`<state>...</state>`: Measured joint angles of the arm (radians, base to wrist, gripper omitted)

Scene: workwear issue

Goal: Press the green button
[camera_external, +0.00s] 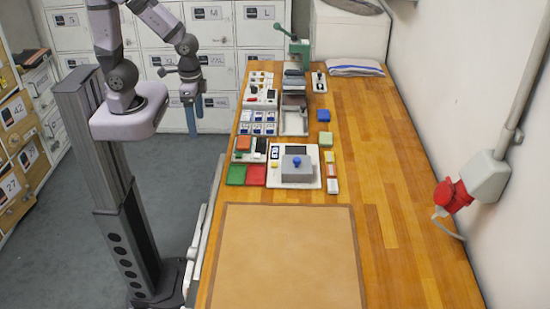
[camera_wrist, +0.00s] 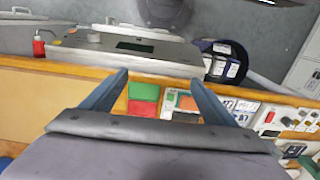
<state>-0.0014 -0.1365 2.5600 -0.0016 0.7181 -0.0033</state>
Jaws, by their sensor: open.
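I cannot pick out a small green button for certain. A flat green square (camera_external: 236,174) lies near the bench's left edge, beside a red square (camera_external: 256,175); the green square also shows between my fingers in the wrist view (camera_wrist: 143,92). A white panel (camera_external: 262,88) with small red and dark controls sits farther back; a panel with red and black controls shows at the right of the wrist view (camera_wrist: 270,118). My gripper (camera_external: 190,97) hangs left of the bench, over the floor. Its blue-grey fingers are spread and empty in the wrist view (camera_wrist: 158,84).
A grey box with a blue knob (camera_external: 297,163) stands beside the squares. A green lever press (camera_external: 299,47) stands at the back. Lockers (camera_external: 150,65) line the back.

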